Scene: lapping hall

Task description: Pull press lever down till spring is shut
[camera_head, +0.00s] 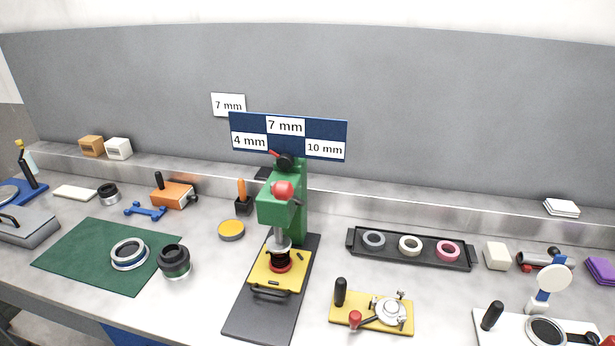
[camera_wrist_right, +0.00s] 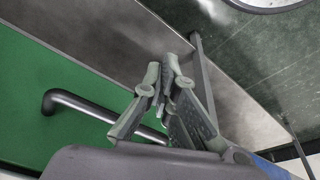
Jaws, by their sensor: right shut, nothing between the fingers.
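A green arbor press (camera_head: 298,205) stands on a dark base plate (camera_head: 250,312) at the middle of the bench in the head view. A red ball knob (camera_head: 283,190) shows on its front; a dark hub with a red-tipped piece is at its top (camera_head: 284,161). The lever's full length is hard to make out. Under the ram, a dark part on a red ring (camera_head: 280,264) sits on a yellow plate (camera_head: 265,277); whether its spring is shut is too small to tell. My right gripper (camera_wrist_right: 163,77) is shut and empty in the right wrist view, apart from the press. My left gripper is out of view.
A blue sign (camera_head: 241,121) stands behind the press. Right of it are a black tray (camera_head: 408,261) with rings and a yellow fixture (camera_head: 345,315). A green mat (camera_head: 85,260) lies left. In the wrist view, a dark bar handle (camera_wrist_right: 85,101) crosses a green surface near my gripper.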

